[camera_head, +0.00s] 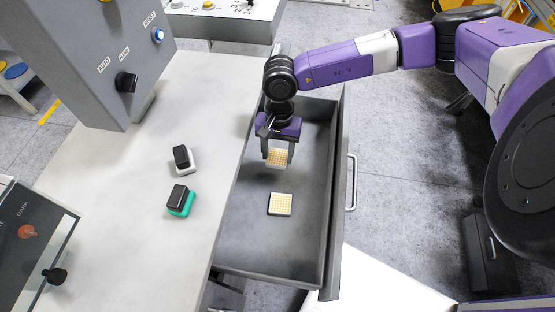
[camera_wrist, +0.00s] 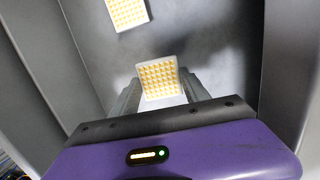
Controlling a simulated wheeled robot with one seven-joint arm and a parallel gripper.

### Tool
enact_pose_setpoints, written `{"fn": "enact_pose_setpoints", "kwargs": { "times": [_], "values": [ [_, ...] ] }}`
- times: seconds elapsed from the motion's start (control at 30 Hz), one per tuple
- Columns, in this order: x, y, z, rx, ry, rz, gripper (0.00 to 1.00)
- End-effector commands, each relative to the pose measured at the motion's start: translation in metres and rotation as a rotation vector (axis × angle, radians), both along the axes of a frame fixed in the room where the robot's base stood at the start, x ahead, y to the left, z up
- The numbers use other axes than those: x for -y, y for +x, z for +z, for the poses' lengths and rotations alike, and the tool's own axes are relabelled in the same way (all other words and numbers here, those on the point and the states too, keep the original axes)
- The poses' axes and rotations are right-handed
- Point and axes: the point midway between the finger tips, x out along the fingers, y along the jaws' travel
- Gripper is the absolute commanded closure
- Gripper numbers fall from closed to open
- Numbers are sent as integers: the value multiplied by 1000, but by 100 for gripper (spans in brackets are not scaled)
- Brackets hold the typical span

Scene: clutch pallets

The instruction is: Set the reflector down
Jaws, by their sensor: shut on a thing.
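A square white reflector with an orange-yellow dotted face (camera_head: 278,157) is held between the fingers of my gripper (camera_head: 277,158). In the wrist view the held reflector (camera_wrist: 158,80) sits between the two grey fingers of my gripper (camera_wrist: 158,92). My gripper points down inside the open grey drawer (camera_head: 254,252), and the reflector appears to be above the drawer floor. A second, similar reflector (camera_head: 281,204) lies flat on the drawer floor, nearer the front of the picture. It also shows at the top of the wrist view (camera_wrist: 127,13).
The drawer's walls surround my gripper, with bare floor around the lying reflector. The light grey worktop (camera_head: 120,200) is to the left, bearing a black-and-white block (camera_head: 182,160) and a black-and-green block (camera_head: 179,199). A grey control box (camera_head: 100,60) stands at the upper left.

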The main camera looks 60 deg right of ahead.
Motion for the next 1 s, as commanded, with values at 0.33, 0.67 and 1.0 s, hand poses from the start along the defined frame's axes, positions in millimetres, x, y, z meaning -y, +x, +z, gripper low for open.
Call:
{"fn": "enact_pose_setpoints", "kwargs": {
  "times": [0.33,0.67,1.0],
  "values": [
    [-1,0,-29,0,3,-3,92],
    [0,0,-47,1,-1,0,92],
    [0,0,-50,0,0,1,25]
  ]
}}
